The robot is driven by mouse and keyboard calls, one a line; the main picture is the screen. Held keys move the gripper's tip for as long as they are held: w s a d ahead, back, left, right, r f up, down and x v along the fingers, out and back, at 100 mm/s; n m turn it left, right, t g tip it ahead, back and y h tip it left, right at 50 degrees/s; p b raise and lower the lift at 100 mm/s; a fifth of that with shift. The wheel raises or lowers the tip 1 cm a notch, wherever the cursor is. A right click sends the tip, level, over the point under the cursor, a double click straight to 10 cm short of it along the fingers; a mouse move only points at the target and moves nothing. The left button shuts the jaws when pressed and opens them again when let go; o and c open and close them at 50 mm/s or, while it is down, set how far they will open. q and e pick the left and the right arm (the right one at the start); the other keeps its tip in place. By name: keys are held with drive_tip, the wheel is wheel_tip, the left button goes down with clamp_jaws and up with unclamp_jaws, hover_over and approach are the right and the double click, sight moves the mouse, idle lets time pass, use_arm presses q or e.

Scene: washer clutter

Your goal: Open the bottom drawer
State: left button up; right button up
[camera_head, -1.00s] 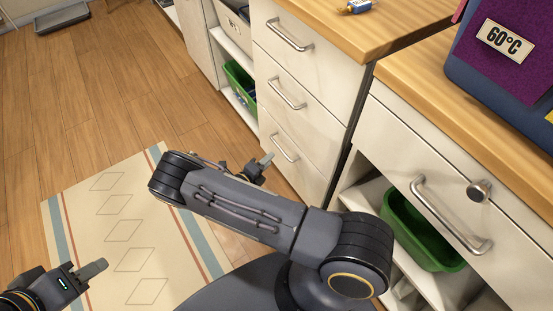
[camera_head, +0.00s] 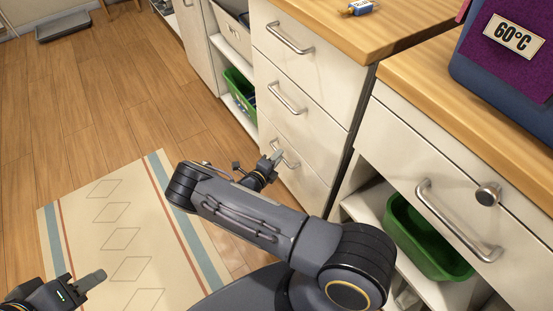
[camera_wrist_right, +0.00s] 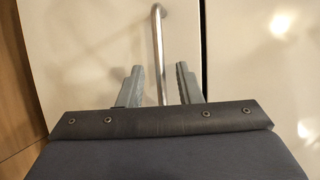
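The bottom drawer (camera_head: 301,173) is the lowest of three white drawers in the middle cabinet, and its front is flush with the cabinet. Its metal bar handle (camera_head: 287,153) shows partly behind my right gripper (camera_head: 275,160). In the right wrist view the handle (camera_wrist_right: 158,50) runs between the two fingers of the right gripper (camera_wrist_right: 160,85), which stand apart with gaps on both sides. My left gripper (camera_head: 95,277) is at the lower left over the mat, away from the drawers; only one fingertip shows clearly.
A patterned mat (camera_head: 120,240) lies on the wood floor. A right-hand cabinet has a drawer with a handle (camera_head: 455,222) and a green bin (camera_head: 425,240) below. Another green bin (camera_head: 240,88) sits on a left shelf. Floor beside the drawers is free.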

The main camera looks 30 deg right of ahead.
clamp_jaws()
drive_tip(key=shift+a, duration=0.1)
